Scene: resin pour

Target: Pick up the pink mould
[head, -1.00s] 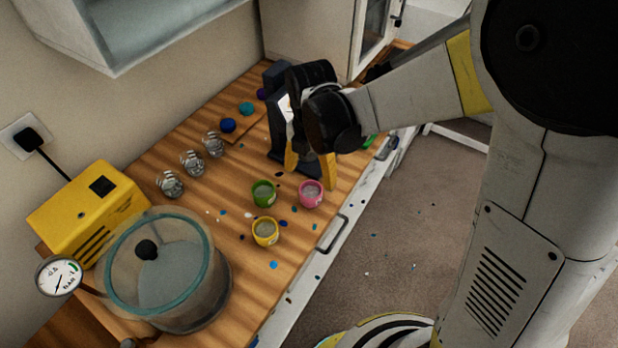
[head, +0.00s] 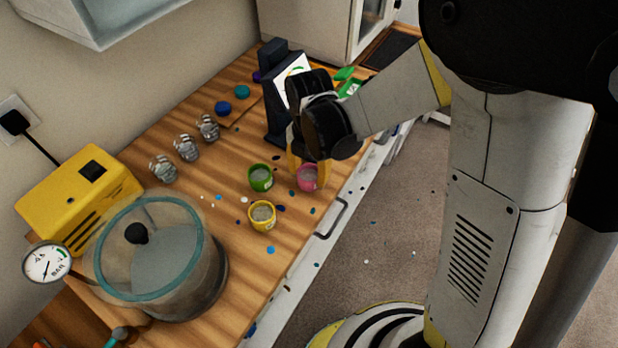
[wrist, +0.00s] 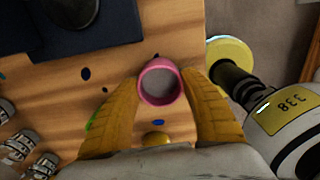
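The pink mould (head: 307,182), a small cup with grey content, stands upright on the wooden worktop (head: 225,270) near its front edge. My gripper (head: 309,172) is lowered over it, with a yellow finger on either side. In the wrist view the pink mould (wrist: 160,84) sits between the fingertips (wrist: 160,80). The fingers are apart, and a small gap seems to show on each side of the mould. I cannot tell how far down its wall they reach.
A green mould (head: 260,177) stands close by on the left, and a yellow mould (head: 262,215) stands nearer. A dark stand with a screen (head: 283,100) is just behind my gripper. A glass vacuum chamber (head: 160,262) and yellow pump (head: 78,200) occupy the left.

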